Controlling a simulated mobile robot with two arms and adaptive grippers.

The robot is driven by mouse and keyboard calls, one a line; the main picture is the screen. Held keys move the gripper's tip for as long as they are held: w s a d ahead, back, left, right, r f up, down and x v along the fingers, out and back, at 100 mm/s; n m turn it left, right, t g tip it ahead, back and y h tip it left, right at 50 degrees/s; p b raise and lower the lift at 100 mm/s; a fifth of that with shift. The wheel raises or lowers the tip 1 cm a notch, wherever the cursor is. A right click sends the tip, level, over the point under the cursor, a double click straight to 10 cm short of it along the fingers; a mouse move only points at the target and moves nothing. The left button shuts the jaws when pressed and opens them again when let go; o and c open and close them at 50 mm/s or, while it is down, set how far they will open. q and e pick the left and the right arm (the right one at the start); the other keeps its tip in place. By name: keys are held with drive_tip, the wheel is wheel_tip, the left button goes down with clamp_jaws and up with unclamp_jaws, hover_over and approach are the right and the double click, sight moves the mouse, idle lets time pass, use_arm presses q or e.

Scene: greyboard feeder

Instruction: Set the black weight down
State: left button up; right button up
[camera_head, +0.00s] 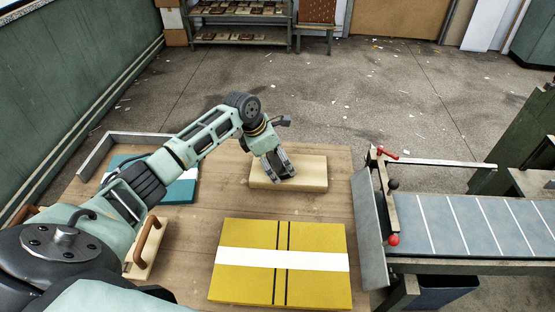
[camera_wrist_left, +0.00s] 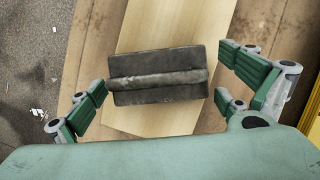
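The black weight (camera_wrist_left: 158,76), a dark worn block with a raised bar across its middle, lies on a pale wooden board (camera_wrist_left: 175,20) in the left wrist view. My left gripper (camera_wrist_left: 160,92) is open around it, with fingers on both sides and small gaps to the weight. In the head view the left gripper (camera_head: 281,170) is low over the pale board (camera_head: 312,172), and the weight is mostly hidden by the fingers. My right gripper is in neither view.
A yellow stack (camera_head: 235,285) with a white band lies on the table (camera_head: 195,230) in front. A teal stack (camera_head: 180,192) is at the left. The feeder belt (camera_head: 470,225) with red knobs stands at the right. Bare table lies between the stacks.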

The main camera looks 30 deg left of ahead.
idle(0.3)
use_arm(q)
drive_tip(key=v, duration=1.2)
drive_tip(key=shift+b, duration=0.35)
drive_tip(key=shift+a+r, duration=0.1)
